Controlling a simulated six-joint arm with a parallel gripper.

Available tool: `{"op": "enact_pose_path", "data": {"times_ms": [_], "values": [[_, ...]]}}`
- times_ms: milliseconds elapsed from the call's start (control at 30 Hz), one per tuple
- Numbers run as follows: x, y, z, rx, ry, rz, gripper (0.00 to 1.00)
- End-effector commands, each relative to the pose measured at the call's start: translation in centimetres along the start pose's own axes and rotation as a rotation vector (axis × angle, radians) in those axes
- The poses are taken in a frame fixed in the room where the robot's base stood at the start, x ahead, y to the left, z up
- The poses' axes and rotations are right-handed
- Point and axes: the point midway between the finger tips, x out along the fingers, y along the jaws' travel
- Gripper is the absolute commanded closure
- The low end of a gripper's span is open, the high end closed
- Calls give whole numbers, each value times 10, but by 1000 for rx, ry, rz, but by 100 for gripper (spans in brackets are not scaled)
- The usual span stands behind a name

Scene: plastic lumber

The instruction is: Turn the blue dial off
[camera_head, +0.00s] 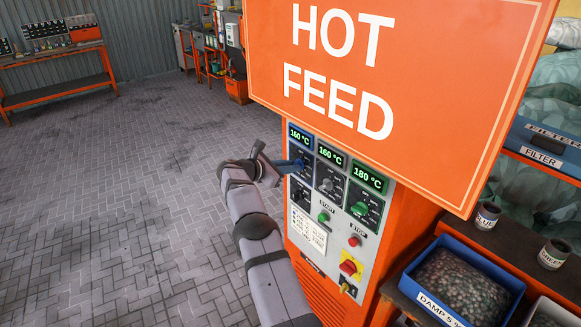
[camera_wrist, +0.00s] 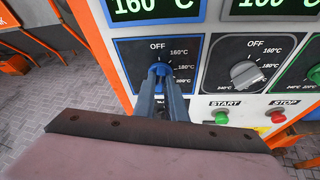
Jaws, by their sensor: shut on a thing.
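The blue dial (camera_wrist: 161,69) sits on a dark, blue-edged panel marked OFF, 160 °C, 180 °C and another mark partly covered. My gripper (camera_wrist: 161,77) is shut on the dial, one finger on each side. Only the dial's top end shows between the fingertips, near the panel's upper middle below OFF. I cannot tell exactly which mark it points to. In the head view my gripper (camera_head: 296,164) reaches the panel from the left and covers the dial. The blue-framed display (camera_head: 300,135) above reads 160 °C.
A grey dial (camera_wrist: 245,75) is close on the right, with a green dial (camera_head: 361,208) beyond it. START (camera_wrist: 221,117) and STOP (camera_wrist: 278,117) buttons are below. The orange HOT FEED sign (camera_head: 400,60) overhangs the panel. Open floor (camera_head: 110,190) lies left.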

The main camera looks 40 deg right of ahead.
Motion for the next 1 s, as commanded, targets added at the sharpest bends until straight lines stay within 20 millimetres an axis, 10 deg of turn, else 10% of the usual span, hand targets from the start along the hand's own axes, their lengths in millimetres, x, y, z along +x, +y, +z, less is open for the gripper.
{"op": "enact_pose_path", "data": {"times_ms": [167, 267, 1000], "values": [[0, 0, 0, 2, 1, 0, 100], [0, 0, 0, 2, 1, 0, 70], [-26, 0, -2, 1, 1, 2, 70]]}}
